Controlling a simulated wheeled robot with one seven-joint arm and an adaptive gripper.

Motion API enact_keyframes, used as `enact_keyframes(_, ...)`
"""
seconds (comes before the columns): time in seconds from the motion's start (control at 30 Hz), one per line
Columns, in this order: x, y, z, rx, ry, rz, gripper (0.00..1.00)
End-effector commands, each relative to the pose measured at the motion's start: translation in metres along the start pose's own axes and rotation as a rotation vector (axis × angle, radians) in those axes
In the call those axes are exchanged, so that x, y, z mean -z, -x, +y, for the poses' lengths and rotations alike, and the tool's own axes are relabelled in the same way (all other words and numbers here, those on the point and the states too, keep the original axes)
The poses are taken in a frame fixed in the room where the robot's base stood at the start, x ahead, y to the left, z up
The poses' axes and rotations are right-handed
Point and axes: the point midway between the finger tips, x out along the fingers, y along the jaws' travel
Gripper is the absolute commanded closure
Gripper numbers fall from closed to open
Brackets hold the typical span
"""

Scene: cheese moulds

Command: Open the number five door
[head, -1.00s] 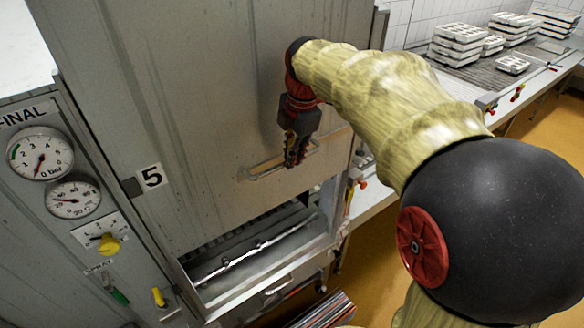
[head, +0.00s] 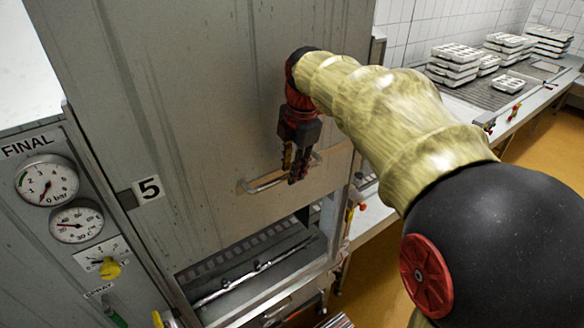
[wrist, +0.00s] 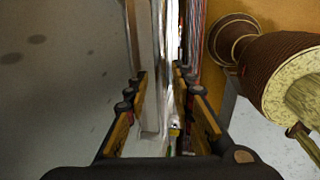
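The number five door is a large grey metal panel (head: 215,110) marked with a "5" plate (head: 148,189). It stands partly raised, with an opening below its bottom edge. Its horizontal metal handle (head: 262,184) is low on the panel. My gripper (head: 296,172) points down at the handle's right part. In the wrist view, the fingers (wrist: 161,100) stand a little apart with the metal bar between them, and they look closed on it. The contact itself is partly hidden.
The gauge panel (head: 60,240) is left of the door. A slatted interior with a metal rod (head: 256,268) shows through the opening. A counter (head: 472,93) with several stacks of white moulds is at the right. Orange floor (head: 375,265) shows between.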

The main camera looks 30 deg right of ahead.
Motion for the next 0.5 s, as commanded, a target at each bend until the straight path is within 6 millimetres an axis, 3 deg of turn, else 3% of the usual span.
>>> enact_keyframes(0.33, 0.000, 0.000, -0.001, 0.002, 0.000, 0.001, 0.70)
enact_keyframes(0.5, 0.000, 0.014, 0.001, -0.001, 0.000, -0.001, 0.70)
